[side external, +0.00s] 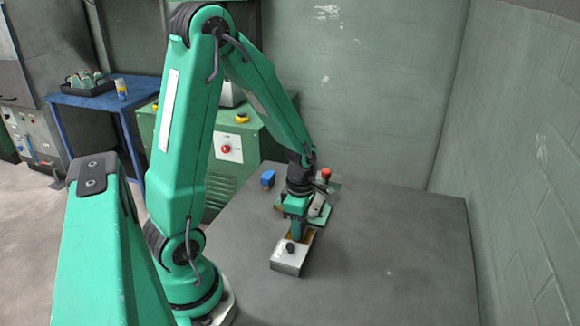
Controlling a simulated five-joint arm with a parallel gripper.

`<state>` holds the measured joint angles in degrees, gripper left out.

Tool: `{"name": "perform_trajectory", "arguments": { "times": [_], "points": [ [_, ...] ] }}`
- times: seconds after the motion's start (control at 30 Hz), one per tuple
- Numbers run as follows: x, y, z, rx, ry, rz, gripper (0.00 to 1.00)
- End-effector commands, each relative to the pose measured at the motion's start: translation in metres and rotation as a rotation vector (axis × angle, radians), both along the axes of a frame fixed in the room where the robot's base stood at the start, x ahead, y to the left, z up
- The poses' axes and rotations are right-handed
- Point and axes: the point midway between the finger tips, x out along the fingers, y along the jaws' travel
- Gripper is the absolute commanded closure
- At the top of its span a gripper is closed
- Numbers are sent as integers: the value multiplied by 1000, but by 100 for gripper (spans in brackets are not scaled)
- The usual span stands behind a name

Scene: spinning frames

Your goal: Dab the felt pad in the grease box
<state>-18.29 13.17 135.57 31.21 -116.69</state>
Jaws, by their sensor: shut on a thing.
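The grease box (288,266) is a pale metal box on the grey table, with a brownish patch near its far end and a small dark knob-like piece on top. My gripper (297,234) points down over the far part of the box. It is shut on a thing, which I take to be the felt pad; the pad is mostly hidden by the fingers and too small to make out. I cannot tell whether it touches the grease.
A green-based device with a red knob (325,174) stands just behind my gripper. The grey table (400,260) is clear to the right, up to the wall.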

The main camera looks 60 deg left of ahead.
Motion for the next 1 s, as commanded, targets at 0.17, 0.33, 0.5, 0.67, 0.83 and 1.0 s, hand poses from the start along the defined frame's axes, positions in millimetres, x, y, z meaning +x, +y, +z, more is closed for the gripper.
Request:
{"name": "perform_trajectory", "arguments": {
  "times": [0.17, 0.33, 0.5, 0.67, 0.83, 1.0],
  "points": [
    [-1, 0, 0, -1, 2, 0, 79],
    [0, 0, 8, 0, 0, 0, 79],
    [0, 0, 18, 0, 0, 0, 79],
    [0, 0, 27, 0, 0, 0, 79],
    [0, 0, 37, 0, 0, 0, 79],
    [0, 0, 46, 0, -1, 0, 79]
  ]
}}
